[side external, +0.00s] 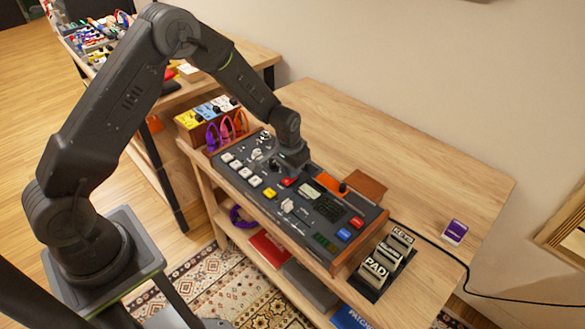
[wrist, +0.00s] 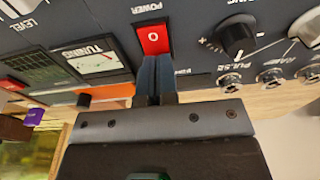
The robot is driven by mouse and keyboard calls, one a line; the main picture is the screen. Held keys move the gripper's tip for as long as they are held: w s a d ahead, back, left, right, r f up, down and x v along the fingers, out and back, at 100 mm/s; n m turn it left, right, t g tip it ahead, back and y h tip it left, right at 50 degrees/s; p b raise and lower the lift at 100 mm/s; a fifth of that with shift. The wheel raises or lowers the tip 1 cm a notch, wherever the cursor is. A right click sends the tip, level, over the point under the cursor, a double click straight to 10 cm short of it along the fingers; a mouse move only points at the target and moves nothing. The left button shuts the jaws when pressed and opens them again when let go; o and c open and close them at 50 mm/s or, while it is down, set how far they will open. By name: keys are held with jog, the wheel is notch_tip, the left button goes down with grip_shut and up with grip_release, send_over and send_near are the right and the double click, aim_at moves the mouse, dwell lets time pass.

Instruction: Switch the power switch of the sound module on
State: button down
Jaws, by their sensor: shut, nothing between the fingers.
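The sound module (side external: 306,212) is a dark grey panel with wooden sides, lying on the wooden desk. Its red power switch (wrist: 154,39) shows in the wrist view in a black frame beside the upside-down word POWER, with a white round mark on its face. In the side view a small red patch, which looks like this switch (side external: 288,182), shows just below my gripper (side external: 298,166). My gripper's fingers (wrist: 156,60) are shut together and empty. Their tips are at the switch's lower edge in the wrist view; I cannot tell whether they touch it.
Knobs (wrist: 238,38) and a tuning meter (wrist: 97,61) flank the switch. White pads (side external: 240,171) and a red button (side external: 356,222) are on the panel. A pedal block (side external: 376,268) and a purple box (side external: 454,231) sit to the right, with free desk behind.

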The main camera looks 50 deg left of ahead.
aim_at(287, 180)
jog(key=shift+w+f, duration=0.15)
jog(key=shift+f, duration=0.45)
jog(key=shift+w, duration=0.1)
jog(key=shift+f, duration=0.1)
jog(key=shift+s+r, duration=0.2)
jog(key=shift+s, duration=0.75)
notch_tip(287, 180, up, 15)
jog(key=shift+s+f, duration=0.15)
jog(key=shift+s, duration=0.3)
jog(key=shift+w, duration=0.1)
